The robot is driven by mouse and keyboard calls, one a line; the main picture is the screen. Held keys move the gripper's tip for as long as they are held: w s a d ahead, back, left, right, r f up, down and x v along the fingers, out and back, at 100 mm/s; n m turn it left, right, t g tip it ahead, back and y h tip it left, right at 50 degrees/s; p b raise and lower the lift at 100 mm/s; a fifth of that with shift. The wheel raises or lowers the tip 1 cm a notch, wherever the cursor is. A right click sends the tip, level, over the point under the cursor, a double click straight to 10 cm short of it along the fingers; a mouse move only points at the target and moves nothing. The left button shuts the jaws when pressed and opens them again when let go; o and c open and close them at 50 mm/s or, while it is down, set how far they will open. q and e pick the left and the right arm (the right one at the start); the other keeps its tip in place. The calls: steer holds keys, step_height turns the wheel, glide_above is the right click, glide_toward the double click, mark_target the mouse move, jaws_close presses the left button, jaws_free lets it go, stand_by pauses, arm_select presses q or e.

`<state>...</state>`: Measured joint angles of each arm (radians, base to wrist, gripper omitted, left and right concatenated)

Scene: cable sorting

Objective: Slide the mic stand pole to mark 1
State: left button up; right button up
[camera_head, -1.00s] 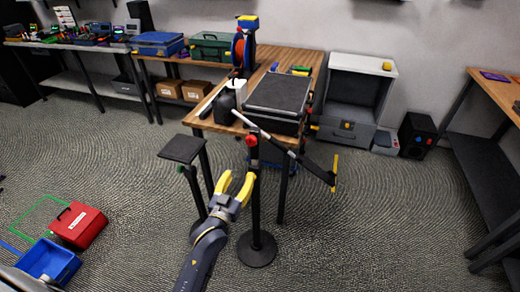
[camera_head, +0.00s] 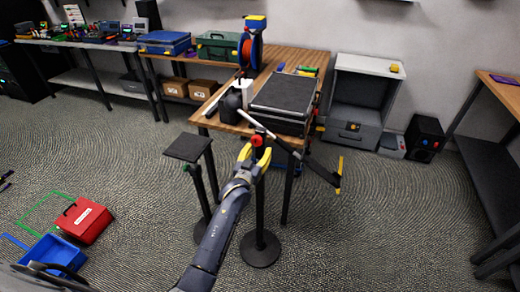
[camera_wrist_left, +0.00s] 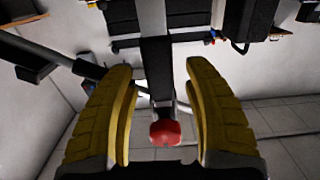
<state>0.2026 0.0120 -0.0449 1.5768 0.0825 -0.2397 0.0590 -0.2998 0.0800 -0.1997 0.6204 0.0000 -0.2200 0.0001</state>
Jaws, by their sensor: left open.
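The mic stand pole (camera_head: 260,205) stands upright in black on a round base (camera_head: 260,249). A red knob (camera_head: 257,140) is at its top joint, and a slanted boom (camera_head: 310,165) ends at a yellow piece (camera_head: 340,175). My left gripper (camera_head: 255,155) is open, with yellow fingers just below the red knob. In the left wrist view the red knob (camera_wrist_left: 165,132) lies between the open fingers (camera_wrist_left: 158,75), with no clear contact. My left gripper and arm hide part of the stand. No mark 1 is readable. My right gripper is not in view.
A small black-topped stand (camera_head: 188,148) is left of the pole. The wooden table (camera_head: 300,58) with a black case (camera_head: 283,97) is just behind. A red box (camera_head: 82,220) and blue bin (camera_head: 53,254) are on the floor at left. Floor to the right is clear.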

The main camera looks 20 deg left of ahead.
arm_select(q)
steer(key=shift+w, duration=0.95)
jaws_close()
steer(key=shift+d, duration=0.1)
